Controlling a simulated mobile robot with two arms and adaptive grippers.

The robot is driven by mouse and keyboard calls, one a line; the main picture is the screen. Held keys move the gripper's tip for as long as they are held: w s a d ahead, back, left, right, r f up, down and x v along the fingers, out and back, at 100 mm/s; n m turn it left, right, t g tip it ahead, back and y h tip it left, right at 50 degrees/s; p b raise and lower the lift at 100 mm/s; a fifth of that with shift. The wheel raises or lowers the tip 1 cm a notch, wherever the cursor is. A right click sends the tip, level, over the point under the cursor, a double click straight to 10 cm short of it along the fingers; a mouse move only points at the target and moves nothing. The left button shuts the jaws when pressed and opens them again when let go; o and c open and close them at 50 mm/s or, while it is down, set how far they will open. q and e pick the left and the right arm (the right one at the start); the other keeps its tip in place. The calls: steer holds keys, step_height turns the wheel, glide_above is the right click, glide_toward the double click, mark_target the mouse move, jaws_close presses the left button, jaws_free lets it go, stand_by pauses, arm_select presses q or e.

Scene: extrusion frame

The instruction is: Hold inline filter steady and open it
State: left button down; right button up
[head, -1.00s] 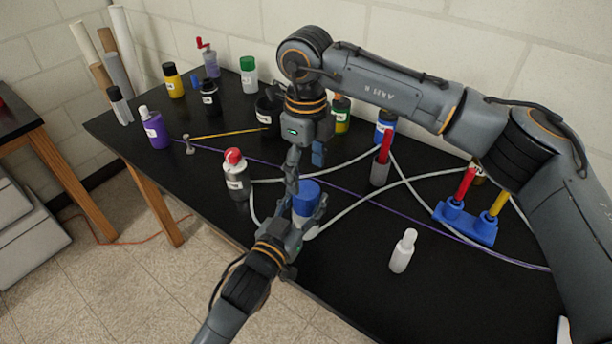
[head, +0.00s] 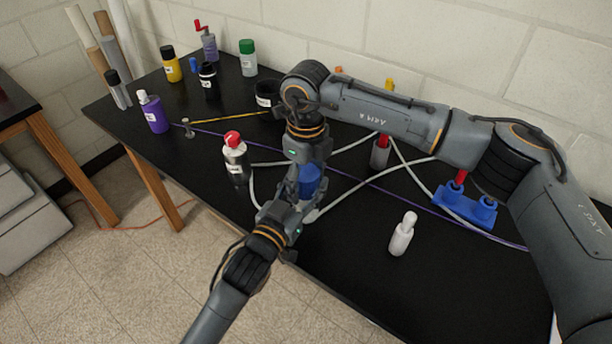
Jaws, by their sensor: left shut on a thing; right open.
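The inline filter has a blue upper part (head: 309,181), with grey hoses running to its lower end. It stands near the table's front edge in the head view. My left gripper (head: 292,207) comes from the front and is shut on the filter's lower body, which is mostly hidden. My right gripper (head: 304,176) points down from above and is open, its fingers at the blue upper part. I cannot tell whether they touch it.
A white bottle (head: 402,234) and a blue holder (head: 464,211) stand to the right. Grey hoses and a purple cord (head: 395,191) cross the black table (head: 345,255). Several bottles stand at the back left.

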steer(key=c, duration=1.2)
steer(key=n, duration=0.4)
stand_by(0.3)
steer(key=o, duration=1.3)
steer(key=shift+r, duration=0.15)
